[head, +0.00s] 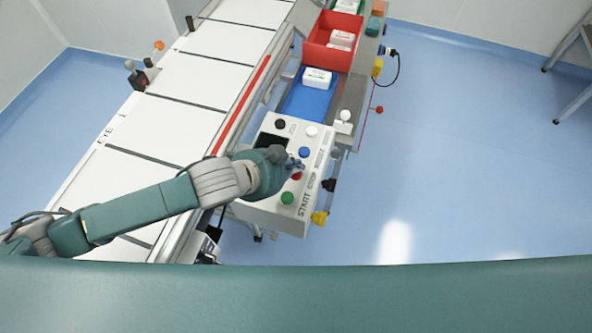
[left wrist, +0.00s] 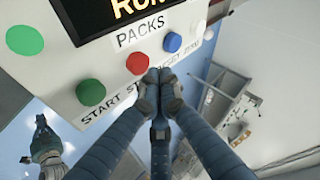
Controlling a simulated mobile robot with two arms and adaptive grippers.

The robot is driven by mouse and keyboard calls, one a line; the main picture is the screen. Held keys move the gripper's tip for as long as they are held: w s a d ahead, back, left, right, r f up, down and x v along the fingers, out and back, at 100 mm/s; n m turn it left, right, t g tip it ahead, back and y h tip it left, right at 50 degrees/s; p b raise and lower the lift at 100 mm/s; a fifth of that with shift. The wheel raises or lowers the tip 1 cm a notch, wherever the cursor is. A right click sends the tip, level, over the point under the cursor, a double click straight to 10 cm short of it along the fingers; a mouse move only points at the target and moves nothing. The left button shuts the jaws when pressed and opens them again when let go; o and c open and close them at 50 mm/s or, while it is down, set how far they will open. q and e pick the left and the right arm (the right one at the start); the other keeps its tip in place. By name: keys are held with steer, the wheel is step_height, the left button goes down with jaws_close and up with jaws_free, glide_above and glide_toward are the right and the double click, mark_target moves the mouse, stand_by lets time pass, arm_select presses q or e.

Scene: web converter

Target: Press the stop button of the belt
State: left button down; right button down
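The control panel (head: 262,205) is a white box with round buttons beside the belt. Its red stop button (head: 297,176) is partly covered by my left gripper (head: 299,165) in the head view. In the left wrist view the red button (left wrist: 137,63) shows clearly above the word STOP, which is partly hidden. My left gripper (left wrist: 160,76) has its fingers drawn together, empty, with the tips just right of the red button. I cannot tell whether they touch the panel. What looks like my right gripper (left wrist: 42,138) shows small at the lower left of the wrist view.
A green START button (head: 287,198) and a blue button (head: 303,152) flank the red one. A display (left wrist: 130,12) reads partly "RUN". The belt (head: 180,105) runs along the left. A blue tray (head: 300,101) and a red bin (head: 318,57) stand behind. Floor at right is clear.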

mark_target(295, 175)
arm_select(q)
steer(key=shift+f, duration=0.1)
stand_by(0.4)
steer(key=shift+f, duration=0.3)
steer(key=shift+f, duration=0.65)
stand_by(0.6)
stand_by(0.4)
steer(key=shift+r+p, duration=1.05)
steer(key=shift+p, duration=0.05)
step_height(295, 175, up, 5)
steer(key=p, duration=0.5)
steer(key=shift+p, duration=0.35)
